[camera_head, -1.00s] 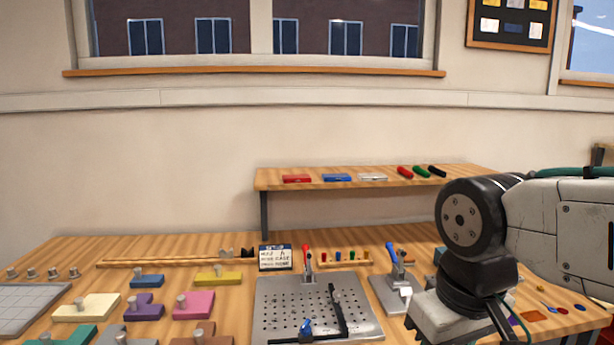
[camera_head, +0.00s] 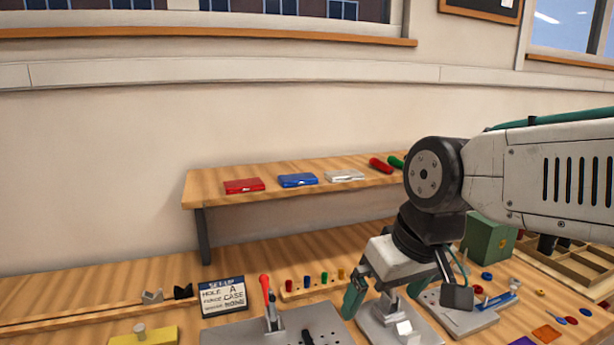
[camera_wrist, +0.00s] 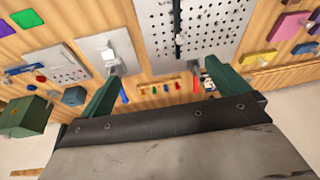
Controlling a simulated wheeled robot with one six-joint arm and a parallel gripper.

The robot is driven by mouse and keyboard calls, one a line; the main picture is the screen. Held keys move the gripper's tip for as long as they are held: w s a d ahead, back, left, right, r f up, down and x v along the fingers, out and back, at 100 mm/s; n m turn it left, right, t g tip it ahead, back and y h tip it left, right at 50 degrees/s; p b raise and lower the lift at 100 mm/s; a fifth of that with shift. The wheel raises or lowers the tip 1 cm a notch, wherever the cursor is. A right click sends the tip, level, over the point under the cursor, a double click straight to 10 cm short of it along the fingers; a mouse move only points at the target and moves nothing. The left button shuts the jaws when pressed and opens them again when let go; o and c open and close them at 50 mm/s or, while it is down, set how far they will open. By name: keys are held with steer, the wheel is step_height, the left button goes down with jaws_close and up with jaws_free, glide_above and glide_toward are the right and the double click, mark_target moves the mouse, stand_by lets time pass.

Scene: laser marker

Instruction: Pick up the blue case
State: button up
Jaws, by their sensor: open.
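The blue case (camera_head: 298,180) lies flat on a raised wooden shelf (camera_head: 225,203) at the back, between a red case (camera_head: 243,186) and a silver-white case (camera_head: 345,175). Nothing covers it in the head view. My gripper (camera_head: 388,294) points down over the workbench, in front of the shelf and to the right of the blue case, apart from it. Its green fingers are spread with nothing held between them. In the wrist view the open fingers (camera_wrist: 168,88) face the bench, and the blue case is not visible there.
A perforated metal plate (camera_head: 322,325) with a red-handled clamp (camera_head: 266,290), a small sign (camera_head: 222,297) and a rack of coloured pegs (camera_head: 310,287) stand on the bench. A green box (camera_head: 488,238) is at right. The shelf's left end is bare.

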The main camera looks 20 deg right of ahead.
steer(key=w+a+r+t+y, duration=0.1)
steer(key=w+a+r+t, duration=0.15)
steer(key=w, duration=0.65)
steer(key=w+a+r+t, duration=0.1)
steer(key=w+r+t, duration=0.2)
steer(key=w, duration=0.6)
steer(key=m+t+h, duration=0.1)
steer(key=t+h, duration=0.1)
steer(key=t, duration=0.3)
glide_toward(299, 179)
steer(key=w, duration=0.2)
steer(key=shift+f+x, duration=0.15)
steer(key=shift+x, duration=1.45)
steer(key=shift+f+x, duration=0.2)
steer(key=shift+x, duration=1.35)
steer(key=shift+s+d, duration=0.1)
steer(key=shift+s, duration=0.05)
steer(key=c, duration=0.8)
steer(key=shift+r, duration=0.1)
steer(key=shift+c, duration=0.2)
steer(key=shift+r, duration=1.45)
steer(key=s+f+v, duration=0.1)
steer(key=f+v, duration=0.2)
steer(key=v, duration=1.2)
steer(key=shift+s+d, duration=0.15)
steer(key=shift+s, duration=0.3)
